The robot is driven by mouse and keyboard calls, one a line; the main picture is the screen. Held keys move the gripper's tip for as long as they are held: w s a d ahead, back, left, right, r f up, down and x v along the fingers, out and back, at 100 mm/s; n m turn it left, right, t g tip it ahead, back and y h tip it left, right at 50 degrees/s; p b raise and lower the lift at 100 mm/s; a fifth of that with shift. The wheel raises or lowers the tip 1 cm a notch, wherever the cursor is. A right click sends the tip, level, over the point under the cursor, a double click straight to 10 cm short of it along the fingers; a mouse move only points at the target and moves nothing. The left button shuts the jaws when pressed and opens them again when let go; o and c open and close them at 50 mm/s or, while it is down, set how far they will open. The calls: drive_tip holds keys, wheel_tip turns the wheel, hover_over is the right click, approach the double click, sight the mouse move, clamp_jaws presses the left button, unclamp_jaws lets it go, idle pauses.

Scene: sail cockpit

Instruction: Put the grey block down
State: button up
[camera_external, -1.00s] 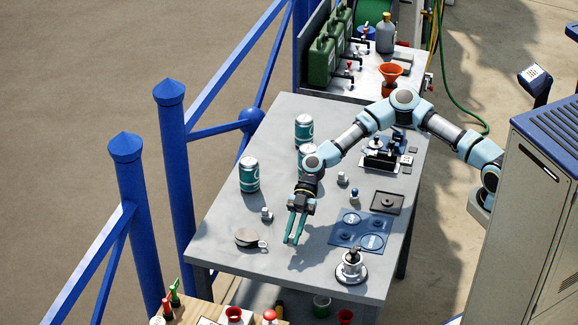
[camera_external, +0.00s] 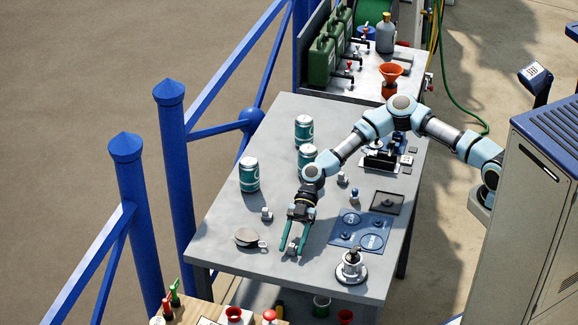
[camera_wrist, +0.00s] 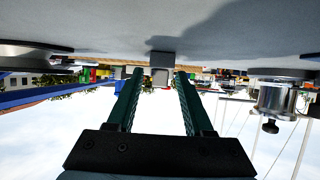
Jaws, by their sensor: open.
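The small grey block (camera_external: 292,247) stands on the grey table between my fingertips, near the table's front edge. In the wrist view, which looks upside down, the block (camera_wrist: 161,61) shows against the tabletop, between the ends of the two green fingers. My gripper (camera_external: 293,252) points down at the table, its fingers spread to either side of the block. In the wrist view, my gripper (camera_wrist: 160,76) shows a gap on each side of the block. The fingers partly hide the block in the outside view.
A grey pouch-like item (camera_external: 247,238) lies to the left. A silver winch-like fitting (camera_external: 351,267) stands to the right. A blue mat with discs (camera_external: 345,240) lies right of my gripper. Small grey fittings (camera_external: 266,214) (camera_external: 342,179) and teal cans (camera_external: 249,174) stand farther back.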

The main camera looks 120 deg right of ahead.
drive_tip(key=shift+r, duration=0.2)
drive_tip(key=b+v, duration=0.3)
drive_tip(key=v, duration=0.7)
drive_tip(key=shift+s+d, duration=0.2)
drive_tip(key=shift+s+d+r, duration=0.35)
drive_tip(key=shift+s+d, duration=0.05)
drive_tip(key=shift+s, duration=0.1)
